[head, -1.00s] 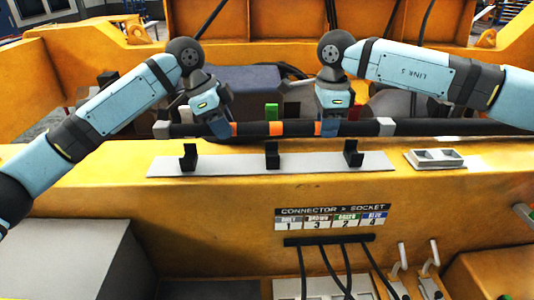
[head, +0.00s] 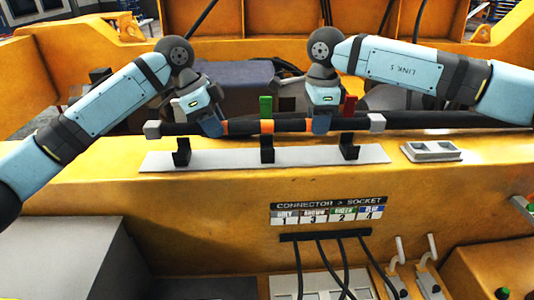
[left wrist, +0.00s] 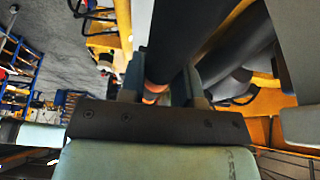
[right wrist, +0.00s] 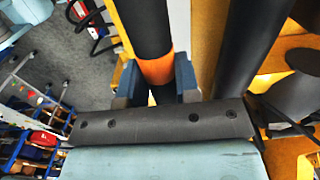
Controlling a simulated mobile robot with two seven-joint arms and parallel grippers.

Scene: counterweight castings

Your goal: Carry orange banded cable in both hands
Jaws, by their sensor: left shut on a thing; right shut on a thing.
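The orange banded cable (head: 285,125) is a dark straight length with orange bands and grey end blocks. It lies level across the head view, just above and behind several black hooks in the picture. My left gripper (head: 212,125) is shut on it near the left orange band. My right gripper (head: 320,122) is shut on it near the right band. The cable also runs between the fingers in the left wrist view (left wrist: 166,58) and in the right wrist view (right wrist: 142,25), where an orange band shows. The finger contact is partly hidden.
A pale plate (head: 222,160) with black upright hooks (head: 267,147) sits on the yellow casting's ledge (head: 80,165). A grey switch box (head: 431,151) is to its right. Green (head: 265,106) and red (head: 350,106) uprights show behind the cable. A connector sign (head: 328,204) is below.

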